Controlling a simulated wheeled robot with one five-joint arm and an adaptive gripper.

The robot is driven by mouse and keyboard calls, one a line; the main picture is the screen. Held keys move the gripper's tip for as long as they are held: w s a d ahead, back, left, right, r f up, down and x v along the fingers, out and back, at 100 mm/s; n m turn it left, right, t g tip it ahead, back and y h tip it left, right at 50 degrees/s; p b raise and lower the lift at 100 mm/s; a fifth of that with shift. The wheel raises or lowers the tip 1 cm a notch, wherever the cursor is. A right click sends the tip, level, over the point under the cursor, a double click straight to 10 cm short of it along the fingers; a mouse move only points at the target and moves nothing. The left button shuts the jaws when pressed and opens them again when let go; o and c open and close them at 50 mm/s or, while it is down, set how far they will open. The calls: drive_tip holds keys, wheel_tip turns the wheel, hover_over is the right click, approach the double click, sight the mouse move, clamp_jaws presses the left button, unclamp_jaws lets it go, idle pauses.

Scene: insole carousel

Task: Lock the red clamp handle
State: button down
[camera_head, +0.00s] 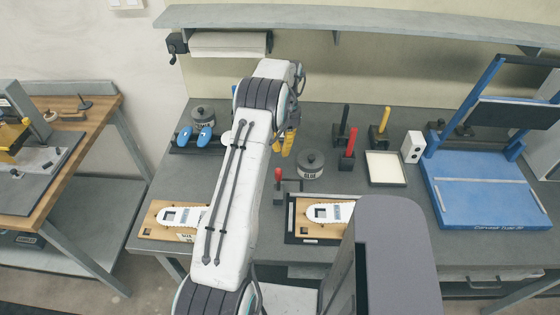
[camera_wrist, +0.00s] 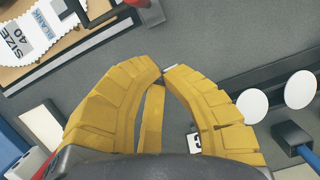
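The red clamp handle (camera_head: 278,175) stands upright at the left edge of the dark fixture (camera_head: 290,238), which holds a wooden board (camera_head: 310,231) with a white insole (camera_head: 330,212). In the wrist view a red part with a dark base (camera_wrist: 150,12), likely this handle, is cut off at the top edge. My gripper (camera_head: 288,142) has yellow fingers and hangs over the grey table behind the handle, apart from it. My arm hides part of the table left of the handle.
A round tin (camera_head: 311,163) stands right of the handle. Upright tools with black (camera_head: 345,116), red (camera_head: 349,140) and yellow (camera_head: 384,119) grips stand behind it. A white tray (camera_head: 386,183) and a blue frame (camera_head: 490,205) are farther right. Another wooden board (camera_head: 150,224) lies at left.

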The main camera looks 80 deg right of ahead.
drive_tip(key=shift+w+a+f+p, duration=0.1)
drive_tip(key=shift+a+f+p, duration=0.15)
drive_tip(key=shift+a, duration=0.45)
drive_tip(key=shift+w+a+f+p, duration=0.1)
drive_tip(key=shift+a+f+p, duration=0.15)
drive_tip(key=shift+a, duration=0.5)
drive_tip(key=shift+a+f+p, duration=0.15)
drive_tip(key=shift+a+p, duration=0.15)
drive_tip(key=shift+a, duration=0.4)
drive_tip(key=shift+s+b, duration=0.1)
drive_tip(key=shift+b, duration=0.2)
